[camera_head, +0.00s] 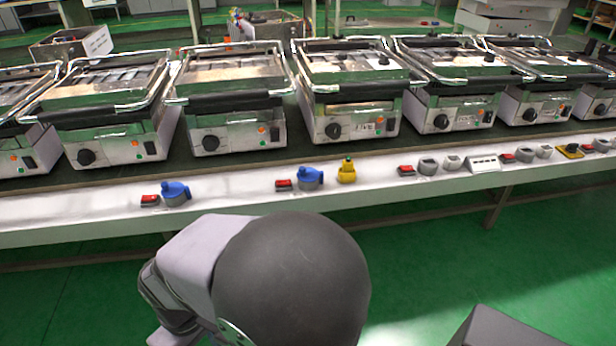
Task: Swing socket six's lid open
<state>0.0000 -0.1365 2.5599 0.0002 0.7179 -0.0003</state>
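A row of sockets runs along the white front ledge of the bench. Two have blue lids, a left one (175,193) and a middle one (310,178). Grey round sockets stand to the right, among them one near the middle right (428,166) and one farther right (525,155). No numbers are readable, so I cannot tell which is socket six or how its lid stands. My arm's grey and white links fill the lower middle, in front of the bench. My gripper is not visible.
Red switches, such as the leftmost (150,200), sit beside the sockets. A yellow device (347,171) stands near the middle blue socket, and a white power strip (484,163) farther right. Several contact grills, one at the center (350,90), line the bench behind. The green floor in front is open.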

